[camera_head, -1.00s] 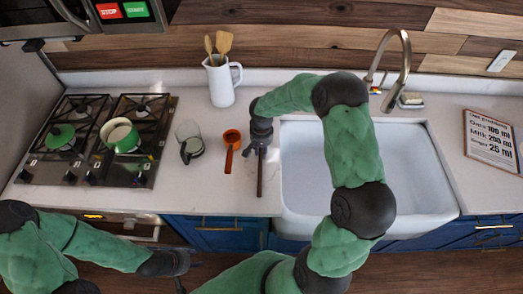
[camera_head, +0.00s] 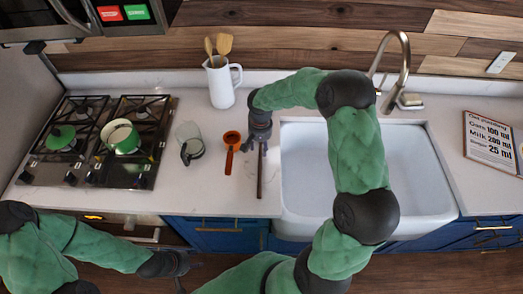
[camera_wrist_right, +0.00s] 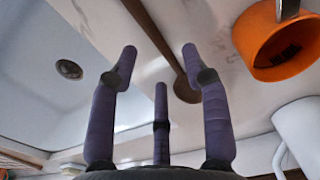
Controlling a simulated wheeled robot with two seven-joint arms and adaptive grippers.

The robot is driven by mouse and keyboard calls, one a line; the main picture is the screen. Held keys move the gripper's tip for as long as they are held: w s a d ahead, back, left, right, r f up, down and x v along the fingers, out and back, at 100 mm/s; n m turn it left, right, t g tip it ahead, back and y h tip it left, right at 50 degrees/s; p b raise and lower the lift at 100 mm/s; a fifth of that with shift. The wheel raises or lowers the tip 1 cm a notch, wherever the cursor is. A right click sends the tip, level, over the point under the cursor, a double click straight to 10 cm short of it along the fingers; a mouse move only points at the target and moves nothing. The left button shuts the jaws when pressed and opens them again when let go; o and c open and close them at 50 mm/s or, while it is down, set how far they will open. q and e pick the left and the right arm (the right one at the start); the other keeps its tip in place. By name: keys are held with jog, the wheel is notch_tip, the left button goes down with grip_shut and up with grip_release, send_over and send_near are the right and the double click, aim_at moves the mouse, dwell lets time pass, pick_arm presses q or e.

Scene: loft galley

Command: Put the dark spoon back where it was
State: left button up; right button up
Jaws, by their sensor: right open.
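The dark spoon (camera_head: 260,178) lies on the white counter just left of the sink, its handle toward the front edge. In the right wrist view the spoon (camera_wrist_right: 163,42) shows beyond my fingers, its round bowl partly behind one finger. My right gripper (camera_head: 262,146) is above the bowl end of the spoon; in its wrist view the fingers (camera_wrist_right: 160,65) are spread and hold nothing. Whether they touch the spoon I cannot tell. My left gripper (camera_head: 183,265) hangs low in front of the cabinets; its fingers are too unclear to read.
An orange scoop (camera_head: 232,138) lies close left of the spoon, with a clear cup (camera_head: 188,131) beside it. A white jug (camera_head: 221,85) with wooden utensils stands behind. The sink (camera_head: 300,180) is to the right, the stove (camera_head: 133,175) to the left. Bare counter lies in front.

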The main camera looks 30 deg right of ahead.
aim_at(260, 154)
notch_tip(260, 154, up, 6)
jog(key=shift+r, duration=0.2)
